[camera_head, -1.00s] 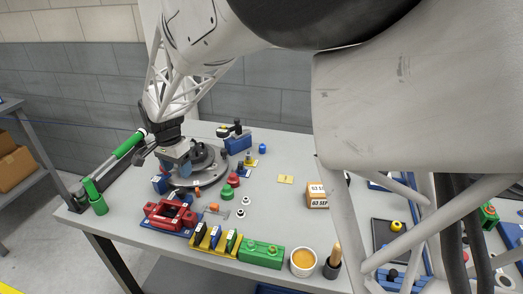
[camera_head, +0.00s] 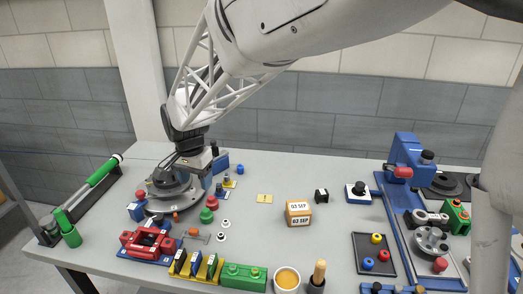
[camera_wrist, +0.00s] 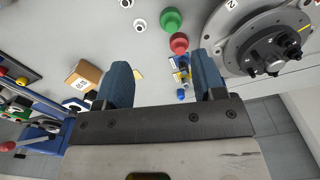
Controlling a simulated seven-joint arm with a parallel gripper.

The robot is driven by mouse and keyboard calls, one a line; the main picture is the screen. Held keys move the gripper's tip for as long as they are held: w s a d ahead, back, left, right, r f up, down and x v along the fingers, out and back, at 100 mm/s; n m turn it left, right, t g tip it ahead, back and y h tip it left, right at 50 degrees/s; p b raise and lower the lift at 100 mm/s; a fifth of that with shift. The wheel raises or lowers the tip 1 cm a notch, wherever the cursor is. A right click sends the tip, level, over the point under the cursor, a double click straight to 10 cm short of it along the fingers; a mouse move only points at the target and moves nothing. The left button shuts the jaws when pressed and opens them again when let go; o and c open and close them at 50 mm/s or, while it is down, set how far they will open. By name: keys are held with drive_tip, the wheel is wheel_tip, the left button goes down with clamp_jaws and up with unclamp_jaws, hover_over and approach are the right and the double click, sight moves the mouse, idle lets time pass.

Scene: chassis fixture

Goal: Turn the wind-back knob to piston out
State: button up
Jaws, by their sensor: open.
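My gripper (camera_head: 208,178) is open and empty, beside the far right edge of the round grey disc fixture (camera_head: 158,202). In the wrist view the blue fingers of my gripper (camera_wrist: 162,78) stand wide apart with nothing between them being held; the disc fixture (camera_wrist: 240,45) is at upper right. I cannot tell for sure which part is the wind-back knob. A blue fixture (camera_head: 400,150) at the right carries a red knob (camera_head: 402,172) and a black knob (camera_head: 428,156). My gripper is far to the left of it.
A green knob (camera_head: 207,215) and a red knob (camera_head: 212,202) stand near the disc. A labelled box (camera_head: 298,213), a yellow card (camera_head: 265,198) and a dark tray (camera_head: 373,254) lie to the right. A red fixture (camera_head: 148,244) is in front. The back middle of the table is clear.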

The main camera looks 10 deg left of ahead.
drive_tip(key=d+r, duration=0.3)
drive_tip(key=d, duration=0.9)
drive_tip(key=shift+s+r, duration=0.3)
drive_tip(key=shift+a, duration=0.1)
drive_tip(key=n+g, duration=0.2)
drive_tip(key=g, duration=0.3)
approach(158, 215)
drive_tip(key=shift+x, duration=0.85)
drive_tip(key=shift+s, duration=0.25)
drive_tip(key=shift+x, duration=3.8)
drive_tip(key=shift+w, duration=0.1)
